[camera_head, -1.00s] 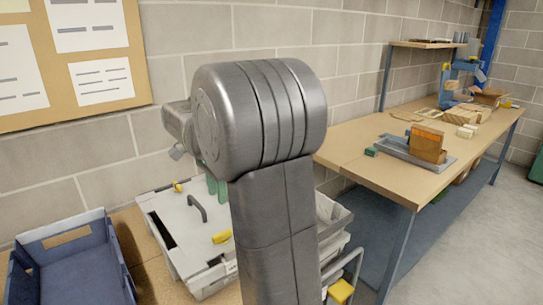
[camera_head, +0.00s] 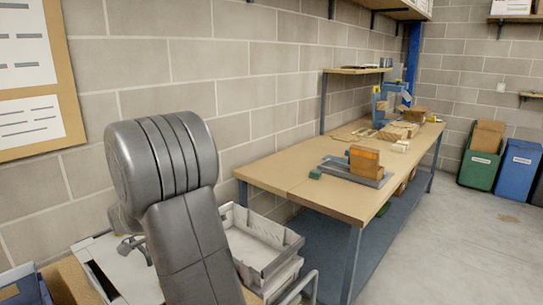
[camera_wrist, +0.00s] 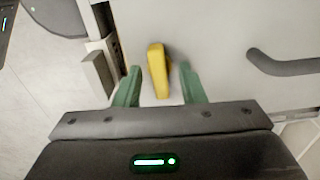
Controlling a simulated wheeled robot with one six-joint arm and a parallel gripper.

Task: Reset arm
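My gripper (camera_wrist: 160,80) is open in the wrist view, with its two green fingers apart. A yellow latch-like piece (camera_wrist: 158,70) on a pale grey surface shows between the fingers, with a gap on each side. In the head view my arm stands at the left and hides most of my gripper. Below it is a pale grey case lid (camera_head: 125,272) with a dark handle, partly hidden by the arm.
A grey tote (camera_head: 262,250) stands right of my arm. A long workbench (camera_head: 280,172) runs along the wall, holding an orange-brown block (camera_head: 364,160) on a grey fixture. Green (camera_head: 478,168) and blue (camera_head: 514,167) bins stand at the far right.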

